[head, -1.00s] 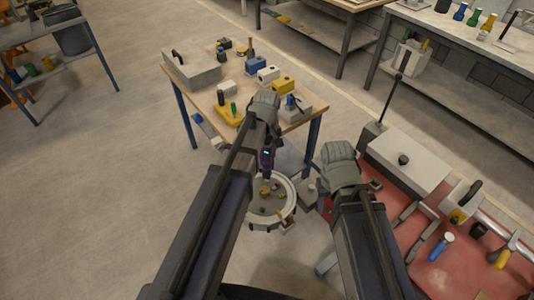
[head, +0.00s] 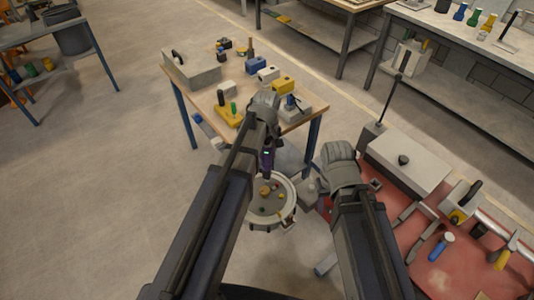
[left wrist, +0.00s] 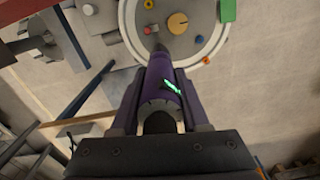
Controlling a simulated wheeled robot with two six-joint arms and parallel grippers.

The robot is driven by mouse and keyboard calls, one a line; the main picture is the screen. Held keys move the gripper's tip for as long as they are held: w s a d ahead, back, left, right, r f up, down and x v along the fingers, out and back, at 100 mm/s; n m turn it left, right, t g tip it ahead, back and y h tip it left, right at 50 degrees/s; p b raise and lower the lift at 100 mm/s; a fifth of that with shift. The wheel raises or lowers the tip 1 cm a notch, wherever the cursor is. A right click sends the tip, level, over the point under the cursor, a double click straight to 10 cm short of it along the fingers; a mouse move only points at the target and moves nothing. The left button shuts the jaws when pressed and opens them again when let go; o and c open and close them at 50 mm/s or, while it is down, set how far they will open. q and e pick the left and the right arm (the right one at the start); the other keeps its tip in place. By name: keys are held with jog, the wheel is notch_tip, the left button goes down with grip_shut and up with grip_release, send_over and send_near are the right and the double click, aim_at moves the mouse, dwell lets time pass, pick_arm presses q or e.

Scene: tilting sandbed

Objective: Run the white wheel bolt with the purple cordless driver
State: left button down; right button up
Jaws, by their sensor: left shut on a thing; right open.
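The purple cordless driver (left wrist: 160,82) is held between the fingers of my left gripper (left wrist: 158,115). Its dark tip points at the round pale-rimmed wheel (left wrist: 222,40) and overlaps the wheel's near part; I cannot tell whether it touches. The driver also shows in the head view (head: 267,160), above the wheel's far side (head: 290,213). The wheel's grey face bears several small coloured pieces, including a yellow disc (left wrist: 178,22) and a red piece (left wrist: 152,29). I cannot make out the white bolt. My right gripper (head: 328,188) is to the right of the wheel, its fingers mostly hidden.
A wooden table (head: 215,92) with blocks and a grey box (head: 190,65) stands beyond the wheel. A red-topped bench (head: 445,278) with tools and a pale case (head: 408,160) is at the right.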

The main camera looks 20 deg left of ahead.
pick_arm(q)
jog(key=shift+r+p, duration=2.85)
jog(key=shift+r, duration=0.15)
